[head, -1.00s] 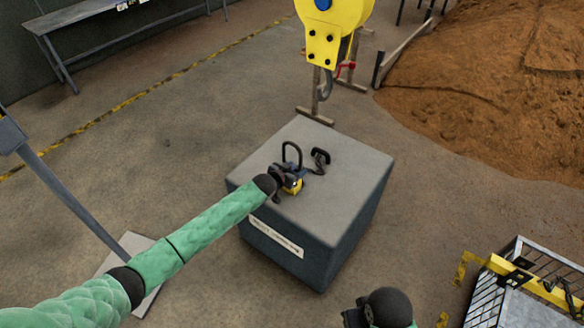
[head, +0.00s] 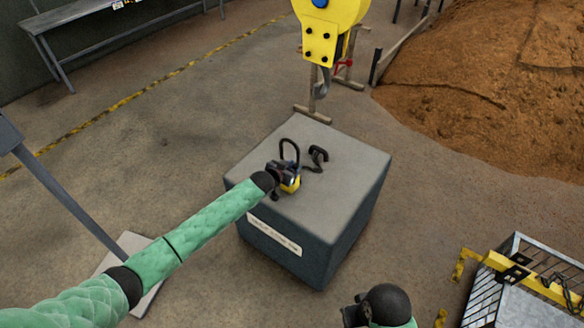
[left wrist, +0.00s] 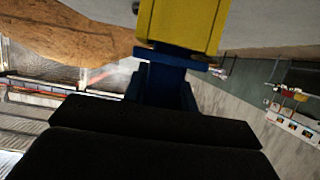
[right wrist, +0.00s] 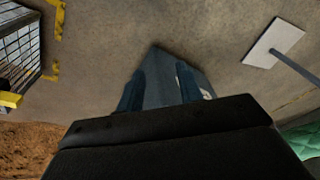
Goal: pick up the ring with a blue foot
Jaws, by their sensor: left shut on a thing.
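A black upright ring (head: 289,151) stands over a small yellow piece (head: 291,186) on top of the dark grey block. My left gripper (head: 284,176) is at its base. In the left wrist view a blue foot (left wrist: 172,54) shows between my finger ends, against a yellow part (left wrist: 185,24). My left gripper (left wrist: 165,85) is shut on this blue foot; the ring's loop is out of that view. Whether it has left the block top, I cannot tell. My right gripper (right wrist: 160,92) is open and empty, its two fingers apart.
A black loop (head: 318,155) with a short cord lies close right of the ring on the block (head: 335,180). A yellow crane hook (head: 322,45) hangs behind it. A metal cage (head: 515,285) stands at lower right.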

